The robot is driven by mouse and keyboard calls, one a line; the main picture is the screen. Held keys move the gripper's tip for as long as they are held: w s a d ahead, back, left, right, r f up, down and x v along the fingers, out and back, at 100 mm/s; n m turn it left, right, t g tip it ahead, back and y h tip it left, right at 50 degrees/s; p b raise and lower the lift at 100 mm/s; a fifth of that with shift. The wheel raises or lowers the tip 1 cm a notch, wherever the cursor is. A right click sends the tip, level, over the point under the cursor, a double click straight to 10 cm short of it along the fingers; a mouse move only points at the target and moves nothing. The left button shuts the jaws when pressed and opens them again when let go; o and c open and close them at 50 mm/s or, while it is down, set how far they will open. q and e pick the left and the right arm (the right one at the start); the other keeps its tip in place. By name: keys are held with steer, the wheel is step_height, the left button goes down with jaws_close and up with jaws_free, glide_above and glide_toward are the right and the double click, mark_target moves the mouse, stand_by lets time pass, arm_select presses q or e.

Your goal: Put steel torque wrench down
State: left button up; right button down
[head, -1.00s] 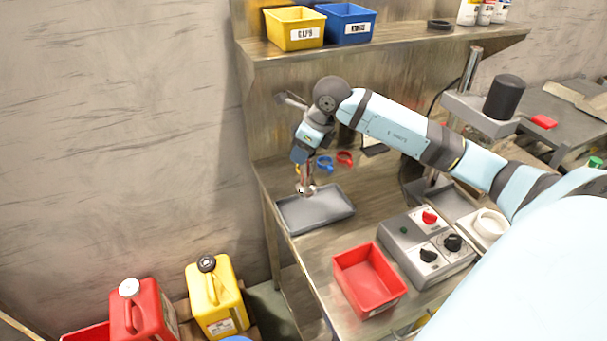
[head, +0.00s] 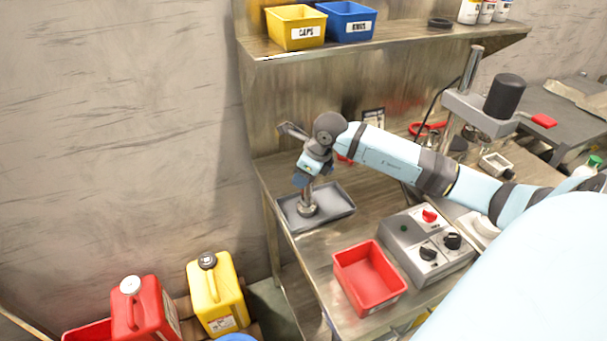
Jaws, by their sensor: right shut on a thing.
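My right gripper (head: 308,182) is low over the grey tray (head: 335,211) on the workbench. It is shut on a small steel-coloured thing, the steel torque wrench (head: 307,207). The wrench shows only as a short upright piece below the fingers, its rounded lower end inside the tray's outline. I cannot tell whether it touches the tray floor. The fingers and wrist hide its upper part. My left gripper is out of view.
A red bin (head: 368,279) and a grey control box (head: 428,250) with knobs stand right of the tray. A shelf above holds a yellow bin (head: 295,28) and a blue bin (head: 347,22). Bare bench (head: 322,248) lies in front of the tray.

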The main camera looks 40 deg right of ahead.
steer(key=c, duration=0.7)
jaws_free()
steer(key=shift+r, duration=0.25)
steer(key=v, duration=1.1)
steer(key=shift+s+d+r, duration=0.1)
steer(key=shift+s+r, duration=0.15)
steer(key=shift+r, duration=0.05)
